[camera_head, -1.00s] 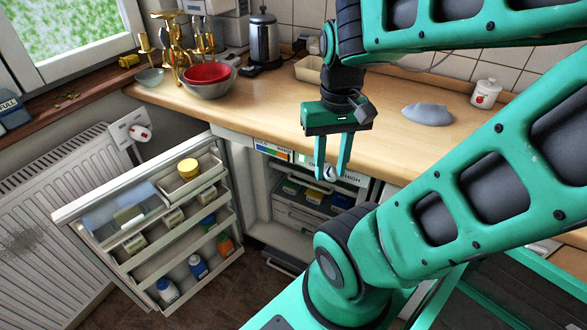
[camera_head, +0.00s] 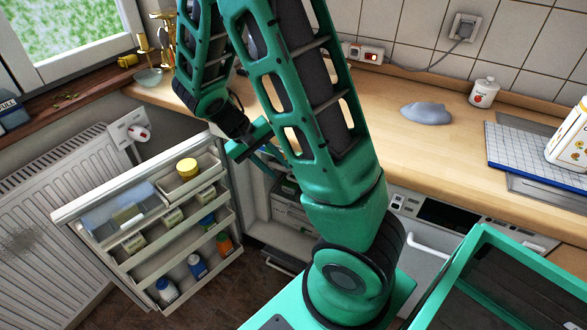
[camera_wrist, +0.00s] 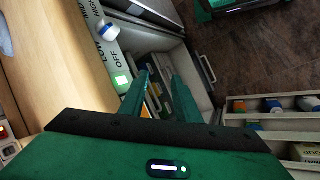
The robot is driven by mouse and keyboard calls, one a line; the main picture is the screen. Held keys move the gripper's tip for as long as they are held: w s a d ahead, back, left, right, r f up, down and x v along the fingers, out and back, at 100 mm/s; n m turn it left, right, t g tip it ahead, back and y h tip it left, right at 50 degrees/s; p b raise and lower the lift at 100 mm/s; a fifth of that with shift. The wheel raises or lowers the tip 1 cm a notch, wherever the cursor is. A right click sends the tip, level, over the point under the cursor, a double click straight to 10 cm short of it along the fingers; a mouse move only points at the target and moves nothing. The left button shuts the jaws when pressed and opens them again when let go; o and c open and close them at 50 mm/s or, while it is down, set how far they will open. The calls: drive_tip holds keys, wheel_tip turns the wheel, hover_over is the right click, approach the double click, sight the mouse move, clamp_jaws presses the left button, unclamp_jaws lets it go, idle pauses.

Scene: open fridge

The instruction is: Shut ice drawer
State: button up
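The drawer that looks like the ice drawer (camera_head: 276,254) is low in the open fridge and juts out near the floor, partly behind my arm. In the wrist view a pale drawer front with a handle (camera_wrist: 207,68) lies beyond my fingertips, beside the dark floor. My gripper (camera_head: 265,160) is at the top of the fridge opening, just below the counter edge, partly hidden by my arm. In the wrist view my gripper (camera_wrist: 160,82) has its two green fingers apart with nothing held between them. They point into the fridge, apart from the handle.
The open fridge door (camera_head: 150,225), with jars and bottles on its shelves, stands left of the opening. The wooden counter (camera_head: 440,150) overhangs the fridge, with a control knob (camera_wrist: 108,31) on the panel below it. Dark floor (camera_head: 225,290) is clear in front.

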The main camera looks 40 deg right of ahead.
drive_tip(key=w+d+f+n+t+h, duration=0.1)
drive_tip(key=w+f+h, duration=0.2)
drive_tip(key=f+h, duration=0.4)
drive_tip(key=w+d+f+n+t+h, duration=0.1)
drive_tip(key=w+f+n+h, duration=0.15)
drive_tip(key=f+h, duration=0.55)
drive_tip(key=x, duration=1.1)
drive_tip(key=shift+w+m, duration=0.2)
drive_tip(key=shift+m, duration=0.25)
drive_tip(key=shift+r, duration=0.15)
drive_tip(key=shift+c, duration=0.5)
clamp_jaws()
